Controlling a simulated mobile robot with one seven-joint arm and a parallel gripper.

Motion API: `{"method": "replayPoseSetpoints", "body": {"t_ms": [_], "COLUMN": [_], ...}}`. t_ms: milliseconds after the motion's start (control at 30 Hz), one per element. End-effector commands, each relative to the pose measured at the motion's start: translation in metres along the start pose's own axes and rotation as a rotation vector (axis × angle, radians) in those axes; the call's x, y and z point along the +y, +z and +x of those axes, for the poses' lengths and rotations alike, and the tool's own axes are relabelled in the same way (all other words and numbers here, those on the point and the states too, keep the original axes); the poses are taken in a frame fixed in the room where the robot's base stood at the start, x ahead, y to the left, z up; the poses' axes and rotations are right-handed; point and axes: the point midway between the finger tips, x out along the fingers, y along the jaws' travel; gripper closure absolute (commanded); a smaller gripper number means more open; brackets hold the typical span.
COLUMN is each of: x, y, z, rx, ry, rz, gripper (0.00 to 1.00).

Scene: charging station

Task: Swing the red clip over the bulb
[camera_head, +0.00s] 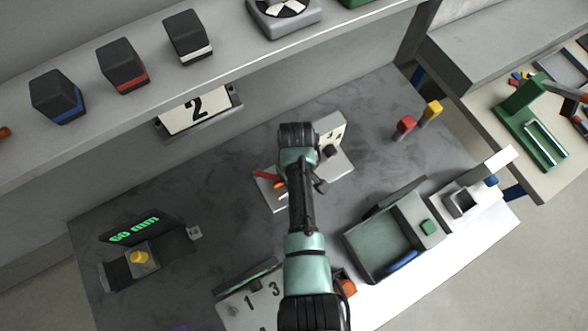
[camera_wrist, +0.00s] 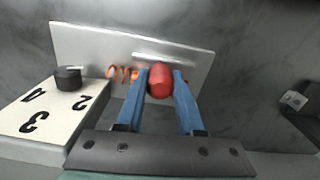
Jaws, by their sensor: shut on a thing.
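My gripper (camera_wrist: 160,78) has its two blue fingers on either side of a rounded red piece, which I take to be the red clip (camera_wrist: 160,82), and is shut on it. The clip is over a pale plate (camera_wrist: 90,46). An orange coil (camera_wrist: 122,73) lies just left of the fingers. A white bar (camera_wrist: 185,60) is behind the clip. In the head view, a red part of the clip (camera_head: 266,175) shows left of my arm, above the plate (camera_head: 274,203). My arm hides the fingertips there. I cannot pick out the bulb for certain.
A white block with numbers and a dark knob (camera_wrist: 68,78) stands close to the left of the fingers. In the head view, a green-grey tray (camera_head: 378,245) is to the right, and a 60 mm display (camera_head: 135,228) is at the left.

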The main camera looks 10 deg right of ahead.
Motion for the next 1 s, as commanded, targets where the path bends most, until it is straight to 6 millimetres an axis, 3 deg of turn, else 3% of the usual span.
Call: {"method": "replayPoseSetpoints", "body": {"t_ms": [433,467,600,633,1000], "x": [0.0007,0.0007,0.0007,0.0007,0.0009], "y": [-0.002,-0.002,-0.0017,-0.0017,-0.0014], "z": [-0.0003,-0.0003,-0.0002,-0.0002,-0.0038], "rx": [0.004,0.004,0.003,0.002,0.002], "ry": [0.0,0.0,0.0,0.0,0.0], "rz": [-0.012,-0.012,-0.012,-0.011,-0.011], "gripper": [1.0,0.62,0.37,0.33,0.33]}}
